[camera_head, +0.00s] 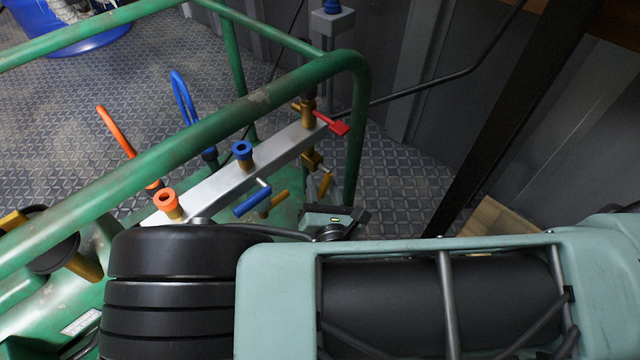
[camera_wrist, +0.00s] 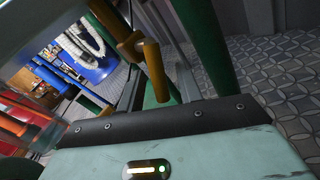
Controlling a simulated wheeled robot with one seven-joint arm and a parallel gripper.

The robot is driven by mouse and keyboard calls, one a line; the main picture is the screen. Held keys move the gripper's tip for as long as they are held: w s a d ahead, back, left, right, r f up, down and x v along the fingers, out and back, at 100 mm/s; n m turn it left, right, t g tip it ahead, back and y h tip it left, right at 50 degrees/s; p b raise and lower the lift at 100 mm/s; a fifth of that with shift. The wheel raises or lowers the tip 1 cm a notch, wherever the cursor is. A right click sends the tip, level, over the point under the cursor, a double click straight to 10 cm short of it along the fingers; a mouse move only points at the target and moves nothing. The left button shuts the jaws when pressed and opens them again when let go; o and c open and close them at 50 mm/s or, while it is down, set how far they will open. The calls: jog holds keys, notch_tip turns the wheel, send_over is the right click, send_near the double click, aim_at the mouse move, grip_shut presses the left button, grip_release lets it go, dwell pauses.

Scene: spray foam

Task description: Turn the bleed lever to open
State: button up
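A silver manifold bar (camera_head: 235,180) on the green frame carries several valves. No label shows which one is the bleed lever. A yellow lever (camera_head: 325,184) hangs from a brass fitting (camera_head: 312,160) near the bar's far end. In the wrist view a yellow lever (camera_wrist: 156,72) hangs from a brass fitting (camera_wrist: 131,44), just beyond the edge of my gripper's body. A red lever (camera_head: 333,124), a blue lever (camera_head: 252,198) and another yellow lever (camera_head: 273,203) are on the bar too. My gripper (camera_head: 335,222) is below the far-end yellow lever. Its fingertips are not clearly seen.
Green frame tubes (camera_head: 230,115) arch over the bar's left and far sides. An orange hose (camera_head: 117,133) and a blue hose (camera_head: 183,98) rise behind the bar. A blue drum (camera_head: 80,40) stands at the back left. Patterned floor (camera_head: 395,170) is open to the right.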

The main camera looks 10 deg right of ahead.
grip_shut()
jog(key=shift+r, duration=0.1)
jog(key=n+p, duration=0.1)
jog(key=n+t+p, duration=0.1)
jog(key=p, duration=0.1)
jog(key=shift+w+d, duration=0.15)
jog(key=shift+d, duration=0.2)
jog(key=shift+w+d+f+n+t+y+p, duration=0.15)
jog(key=shift+d+n+t+y+p, duration=0.1)
jog(key=shift+n+t+p, duration=0.4)
jog(key=shift+w+d+f+n+t+y+p, duration=0.15)
jog(key=shift+d+n+t+y+p, duration=0.2)
jog(key=shift+n, duration=0.5)
jog(key=shift+a, duration=0.15)
grip_release()
